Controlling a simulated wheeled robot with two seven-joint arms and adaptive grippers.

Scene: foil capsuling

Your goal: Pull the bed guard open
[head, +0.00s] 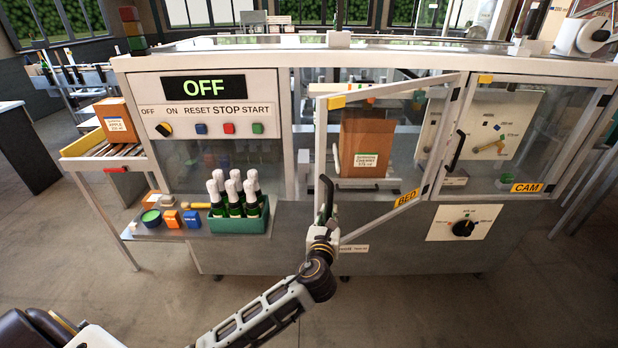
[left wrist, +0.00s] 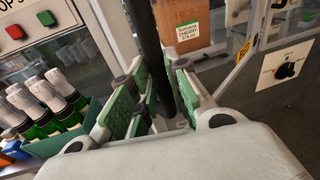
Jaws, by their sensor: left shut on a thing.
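The bed guard (head: 385,215) is a clear panel in a pale frame with a yellow BED label. It stands ajar, its left edge swung out from the machine toward me and its right side at the post beside the cam guard. Its upright black handle (head: 327,196) is at the left edge. My left gripper (head: 323,232) is shut on the lower part of this handle. In the left wrist view the black handle (left wrist: 146,40) runs between the green-padded fingers (left wrist: 150,105). My right gripper is not in view.
Behind the guard stands a brown cherry carton (head: 364,135). The cam guard (head: 525,130) on the right is shut. A green crate (head: 240,222) of bottles sits on the left shelf. The display (head: 205,88) reads OFF. A selector dial (head: 463,228) is at lower right.

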